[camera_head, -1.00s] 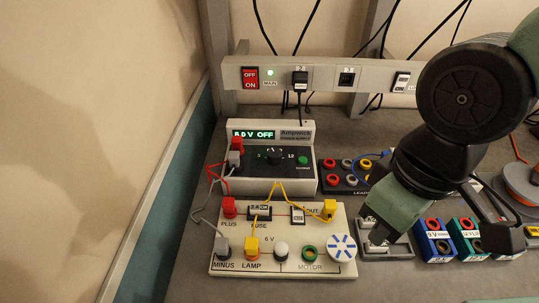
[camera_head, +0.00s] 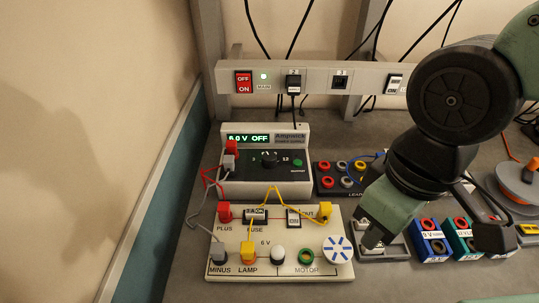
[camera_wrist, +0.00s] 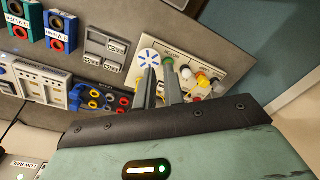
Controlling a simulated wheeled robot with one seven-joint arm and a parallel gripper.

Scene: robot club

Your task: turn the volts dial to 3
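The volts dial (camera_head: 268,160) is a black knob on the dark front panel of the grey power supply (camera_head: 290,185). Small marks surround it, a 3 at its left and a 12 at its right. Its pointer seems to point up. The green display (camera_head: 249,139) appears to read 6.0 V OFF. My gripper (camera_head: 371,240) is to the right of and nearer than the dial, beside the circuit board's right edge, touching nothing that I can make out. In the wrist view its two fingers (camera_wrist: 160,88) stand apart with nothing visible between them. The dial is not distinguishable there.
The cream circuit board (camera_head: 230,268) with plugs and a fan wheel lies before the supply. A dark lead holder (camera_head: 328,185) is right of the supply. Blue and green battery boxes (camera_head: 432,240) stand farther right. A power strip (camera_head: 320,68) runs behind.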

